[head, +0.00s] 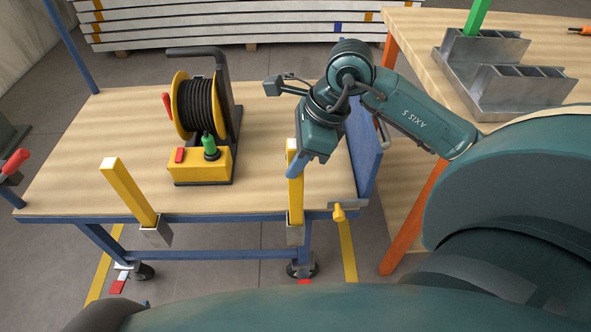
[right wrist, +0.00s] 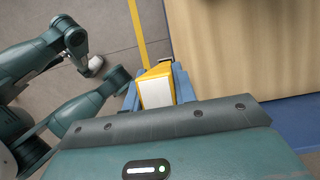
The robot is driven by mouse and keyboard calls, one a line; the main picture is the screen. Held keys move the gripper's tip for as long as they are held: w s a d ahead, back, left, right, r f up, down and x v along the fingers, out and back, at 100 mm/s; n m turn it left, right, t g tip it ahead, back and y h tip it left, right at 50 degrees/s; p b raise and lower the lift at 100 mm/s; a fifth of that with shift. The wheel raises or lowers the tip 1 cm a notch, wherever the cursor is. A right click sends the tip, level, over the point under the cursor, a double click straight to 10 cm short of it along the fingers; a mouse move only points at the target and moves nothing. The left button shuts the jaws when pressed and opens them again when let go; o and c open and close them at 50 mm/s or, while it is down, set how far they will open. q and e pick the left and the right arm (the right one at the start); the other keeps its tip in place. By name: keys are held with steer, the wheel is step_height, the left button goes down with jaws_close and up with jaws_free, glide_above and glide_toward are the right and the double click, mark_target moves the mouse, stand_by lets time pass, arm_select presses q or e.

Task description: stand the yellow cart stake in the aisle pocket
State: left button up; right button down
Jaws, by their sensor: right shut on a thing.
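A yellow stake (head: 296,205) with a pale top stands about upright at the cart's near right corner. My right gripper (head: 294,168) is shut on its upper part with blue fingers. The stake's lower end meets the mouth of a grey metal pocket (head: 295,236) on the cart's near edge; how deep it sits in the pocket I cannot tell. The right wrist view shows the stake's pale end (right wrist: 156,92) between the blue fingers. A second yellow stake (head: 128,190) leans left in the left pocket (head: 157,236). My left gripper is not visible.
The wooden cart top (head: 110,130) carries a black cable reel on a yellow base (head: 200,165). A blue panel (head: 364,150) rises at the cart's right end. A yellow knob (head: 339,213) sticks out beside the right pocket. A bench with a grey metal block (head: 510,92) stands right.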

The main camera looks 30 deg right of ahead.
mark_target(296, 187)
step_height(296, 187, down, 3)
steer(key=shift+f+b, duration=0.15)
steer(key=shift+b, duration=0.15)
steer(key=c, duration=1.1)
jaws_free()
